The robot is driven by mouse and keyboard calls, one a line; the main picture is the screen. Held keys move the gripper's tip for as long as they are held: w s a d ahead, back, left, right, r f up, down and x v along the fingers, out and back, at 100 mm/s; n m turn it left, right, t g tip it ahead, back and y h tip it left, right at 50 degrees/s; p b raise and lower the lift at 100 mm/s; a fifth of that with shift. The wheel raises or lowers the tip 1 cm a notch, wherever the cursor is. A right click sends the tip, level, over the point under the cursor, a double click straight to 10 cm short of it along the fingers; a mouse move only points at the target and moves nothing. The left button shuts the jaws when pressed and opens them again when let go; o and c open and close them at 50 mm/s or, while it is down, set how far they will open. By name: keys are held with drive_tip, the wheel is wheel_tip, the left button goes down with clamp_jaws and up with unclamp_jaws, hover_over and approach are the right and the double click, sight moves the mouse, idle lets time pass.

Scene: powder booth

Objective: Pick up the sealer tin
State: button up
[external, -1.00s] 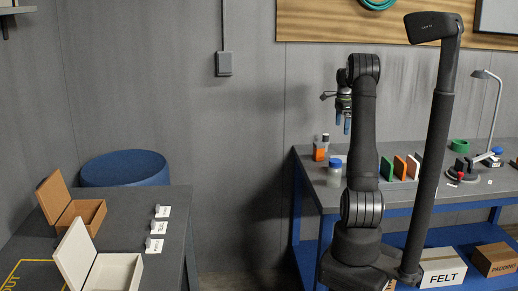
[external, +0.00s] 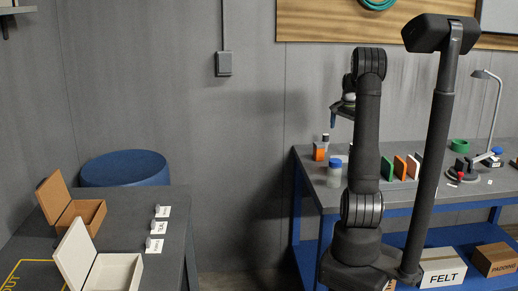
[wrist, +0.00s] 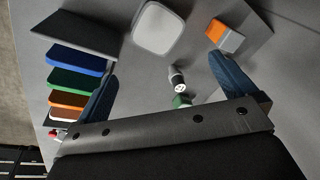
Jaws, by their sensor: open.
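My gripper (external: 334,119) hangs over the left end of the right-hand bench; in the wrist view its two blue fingers are spread apart (wrist: 164,67) with nothing held. No label reads as sealer, so I cannot tell which item is the sealer tin. In the wrist view a small black-and-white item (wrist: 177,80) and a green piece (wrist: 181,101) lie between the fingers, below them. A pale rounded-square container (wrist: 158,28) is farther up. An orange-and-white block (wrist: 226,37) is near the right fingertip. A blue-lidded jar (external: 335,173) stands at the bench's left end.
Coloured panels (wrist: 72,80) stand in a row by the left finger. A desk lamp (external: 495,105) stands farther right on the bench. The left table holds two open boxes, brown (external: 90,211) and white (external: 115,272). A blue drum (external: 125,171) stands behind that table.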

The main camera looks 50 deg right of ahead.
drive_tip(key=s+a+n+t+h, duration=0.1)
drive_tip(key=s+a+n+h, duration=0.15)
drive_tip(key=n, duration=0.55)
drive_tip(key=shift+y, duration=0.35)
drive_tip(key=x, duration=1.2)
drive_tip(key=shift+a+f, duration=0.2)
drive_tip(key=shift+f, duration=0.15)
drive_tip(key=shift+w+x, duration=0.15)
drive_tip(key=shift+x, duration=1.15)
drive_tip(key=shift+w+x, duration=0.15)
drive_tip(key=shift+x, duration=1.15)
drive_tip(key=shift+r, duration=0.1)
drive_tip(key=c, duration=1.3)
